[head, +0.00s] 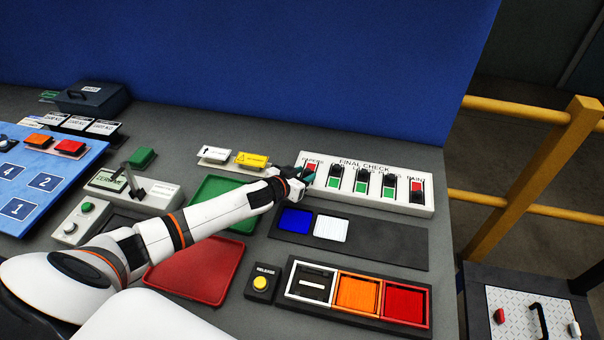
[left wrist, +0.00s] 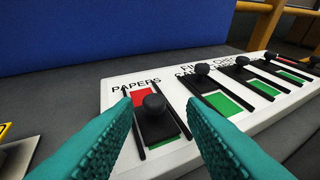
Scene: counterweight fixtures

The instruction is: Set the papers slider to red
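The final check panel (head: 425,209) is a white box with a row of sliders at the back right of the bench. The papers slider (left wrist: 157,128), leftmost, has a black knob at the near end of its track. My left gripper (head: 303,174) has teal fingers and is at the papers slider. In the left wrist view its fingers (left wrist: 160,115) are spread, with the knob showing between them and gaps on both sides. Contact is not visible. My right gripper is not in view.
Middle sliders show green (head: 361,187); the rightmost shows red (head: 416,186). Yellow and white label plates (head: 252,160) lie left of the panel. A dark tray (head: 390,250) with blue and white tiles lies in front. A blue wall (head: 300,60) stands behind.

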